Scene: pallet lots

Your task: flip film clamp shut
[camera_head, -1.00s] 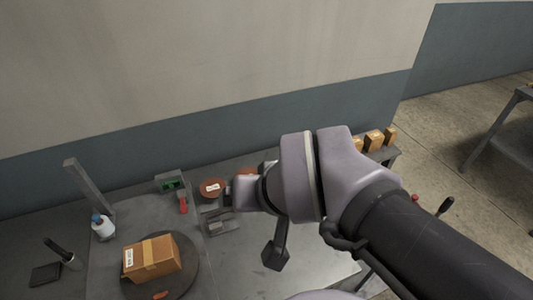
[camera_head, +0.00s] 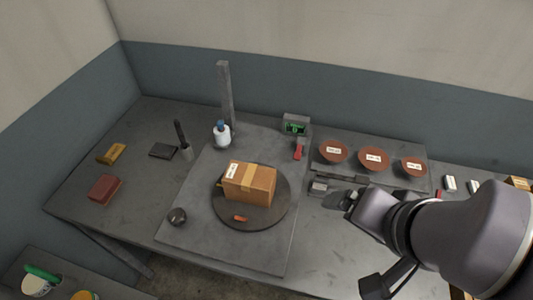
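A small orange-red piece (camera_head: 239,218) lies on the front part of a dark round turntable (camera_head: 272,222); it may be the film clamp, but I cannot tell for sure. A taped brown carton (camera_head: 250,184) with a white label sits on the turntable behind it. A red lever-like part (camera_head: 298,152) stands below a small box with a green display (camera_head: 296,125). My gripper (camera_head: 340,200) is right of the turntable, apart from the carton, near a small grey block (camera_head: 319,187). Its fingers are small and partly hidden by my wrist, so their opening is unclear.
A grey upright post (camera_head: 226,95) and a white bottle with a blue cap (camera_head: 222,134) stand behind the turntable. A dark round knob (camera_head: 177,216) is at the plate's front left. Brown dishes (camera_head: 373,159) line the back right.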

